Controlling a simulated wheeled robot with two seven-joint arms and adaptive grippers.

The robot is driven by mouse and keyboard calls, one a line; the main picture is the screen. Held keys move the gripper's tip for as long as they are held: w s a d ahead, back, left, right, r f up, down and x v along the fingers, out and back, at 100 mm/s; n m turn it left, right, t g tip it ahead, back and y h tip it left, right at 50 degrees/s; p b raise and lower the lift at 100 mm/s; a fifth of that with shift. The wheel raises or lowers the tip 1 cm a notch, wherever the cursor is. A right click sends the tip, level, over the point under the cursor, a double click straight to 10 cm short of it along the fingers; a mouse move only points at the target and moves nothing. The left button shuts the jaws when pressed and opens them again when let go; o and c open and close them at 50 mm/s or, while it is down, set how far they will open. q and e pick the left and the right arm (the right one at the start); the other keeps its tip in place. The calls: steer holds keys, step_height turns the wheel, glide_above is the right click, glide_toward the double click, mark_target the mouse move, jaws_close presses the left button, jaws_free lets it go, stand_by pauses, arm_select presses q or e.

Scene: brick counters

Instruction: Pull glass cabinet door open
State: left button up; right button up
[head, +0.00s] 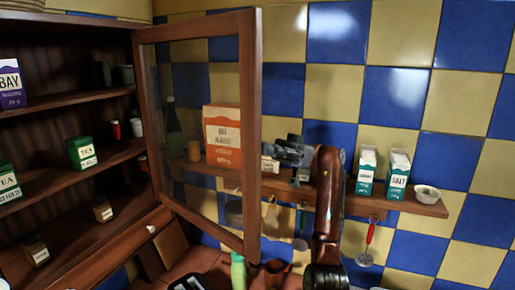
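The glass cabinet door (250,130) has a brown wooden frame and a clear pane. It stands swung out from the wooden cabinet (70,105), whose shelves show open to the left. My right gripper (284,153) is just right of the door's free edge, pointing left toward it. Whether it touches the frame I cannot tell, and its finger gap is not clear. My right arm rises from the bottom behind it. My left gripper is not in view.
The cabinet holds a purple box (11,84), a green tea box (82,153) and small jars. A wall shelf (420,208) with cartons (398,174) and a bowl (427,193) is at right, utensils hanging below. A green bottle (238,272) stands below the door.

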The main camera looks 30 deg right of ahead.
steer(key=o, duration=0.3)
steer(key=shift+d, duration=0.1)
steer(key=shift+o, duration=0.3)
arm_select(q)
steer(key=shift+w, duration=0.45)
arm_select(e)
step_height(320, 180, up, 10)
